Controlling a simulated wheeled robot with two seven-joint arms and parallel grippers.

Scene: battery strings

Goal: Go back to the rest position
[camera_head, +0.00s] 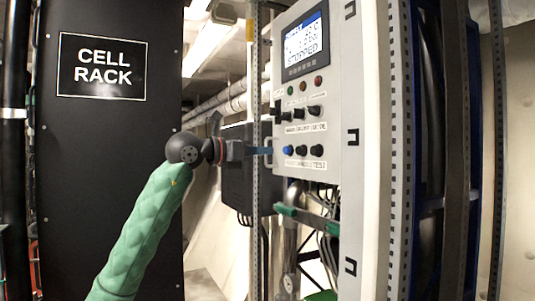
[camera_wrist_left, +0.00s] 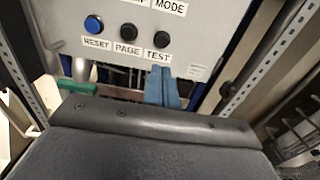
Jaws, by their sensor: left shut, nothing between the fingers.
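My left gripper (camera_head: 268,150) is at the end of the green-sleeved arm, in front of the left side of the control panel (camera_head: 330,135). Its blue fingers (camera_wrist_left: 163,90) are shut with nothing between them. In the left wrist view the fingertips show just below the TEST button (camera_wrist_left: 157,39); I cannot tell whether they touch the panel. The blue RESET button (camera_wrist_left: 94,24) and the PAGE button (camera_wrist_left: 128,31) are to the left of TEST. The panel screen (camera_head: 305,40) reads STOPPED. My right gripper is not in view.
A green handle (camera_head: 306,219) sticks out below the panel, near pipes and cables. A metal perforated post (camera_head: 256,200) stands left of the panel. The black CELL RACK cabinet (camera_head: 100,180) is at the left. Blue racking (camera_head: 475,150) stands at the right.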

